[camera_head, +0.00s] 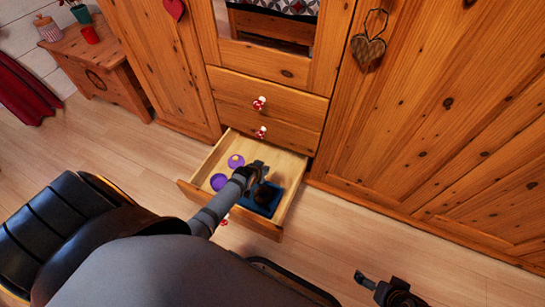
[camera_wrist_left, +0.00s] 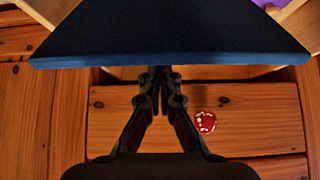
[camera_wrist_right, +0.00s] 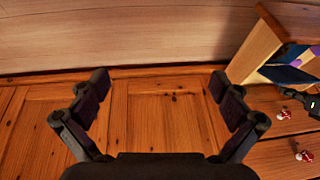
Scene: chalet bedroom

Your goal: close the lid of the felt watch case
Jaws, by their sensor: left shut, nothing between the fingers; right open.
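The blue felt watch case (camera_head: 258,208) lies in the right part of an open drawer, partly covered by my left gripper and wrist. In the left wrist view a broad flat blue panel of the case (camera_wrist_left: 170,42) fills the top. My left gripper (camera_head: 257,167) is shut and empty at the case; its fingertips meet at the panel's edge in the left wrist view (camera_wrist_left: 160,72). I cannot tell whether they touch it. Blue parts of the case also show in the right wrist view (camera_wrist_right: 287,74). My right gripper (camera_wrist_right: 160,82) is open and empty, away from the drawer.
The wooden drawer (camera_head: 190,190) is pulled out from the wardrobe (camera_head: 395,130). Two purple round things (camera_head: 219,181) lie in its left part. Red-and-white knobs (camera_head: 260,103) stick out from the drawer fronts. The floor right of the drawer is clear around my right gripper.

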